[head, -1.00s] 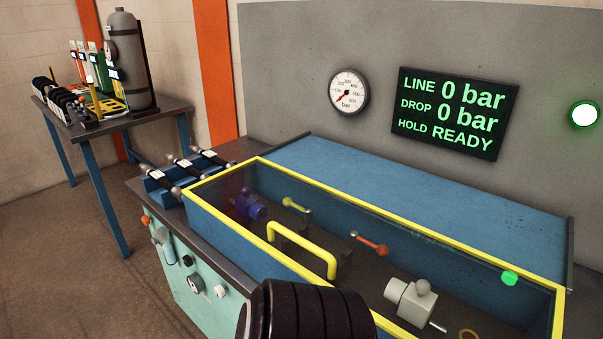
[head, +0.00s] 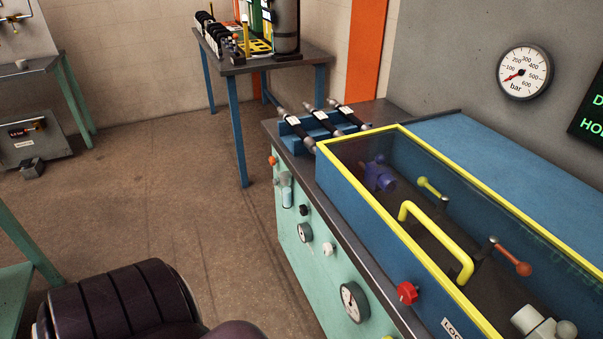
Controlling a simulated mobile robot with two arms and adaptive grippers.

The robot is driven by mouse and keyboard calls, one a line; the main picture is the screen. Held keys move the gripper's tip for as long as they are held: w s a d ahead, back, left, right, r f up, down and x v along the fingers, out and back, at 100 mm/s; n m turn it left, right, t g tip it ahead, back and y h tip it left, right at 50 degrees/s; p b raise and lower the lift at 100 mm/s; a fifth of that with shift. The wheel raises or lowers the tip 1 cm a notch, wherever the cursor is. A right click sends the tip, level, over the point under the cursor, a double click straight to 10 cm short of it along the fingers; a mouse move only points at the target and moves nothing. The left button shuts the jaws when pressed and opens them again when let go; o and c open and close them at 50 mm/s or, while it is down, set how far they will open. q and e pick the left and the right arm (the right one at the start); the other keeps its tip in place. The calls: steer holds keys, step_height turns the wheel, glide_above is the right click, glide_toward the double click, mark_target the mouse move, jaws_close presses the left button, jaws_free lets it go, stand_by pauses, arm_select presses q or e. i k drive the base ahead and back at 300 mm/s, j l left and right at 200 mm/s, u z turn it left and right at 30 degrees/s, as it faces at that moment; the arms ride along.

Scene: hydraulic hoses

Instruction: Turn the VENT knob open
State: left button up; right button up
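The test bench front panel (head: 290,240) carries several knobs, and I cannot read a VENT label on any of them. They are an orange knob (head: 272,161), a black knob (head: 303,210), a white knob (head: 328,249) and a red knob (head: 407,292) near the top edge. Neither gripper is in view. A dark ribbed part of my own arm fills the bottom left and hides floor there, well apart from the panel.
A yellow-framed clear cover with a yellow handle (head: 436,240) closes the blue test box. The wall gauge (head: 525,72) reads near zero. Several hoses lie in a blue rack (head: 290,127). A table (head: 265,65) stands behind. The floor left of the bench is clear.

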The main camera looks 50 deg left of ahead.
mark_target(328, 249)
steer(key=u, duration=1.3)
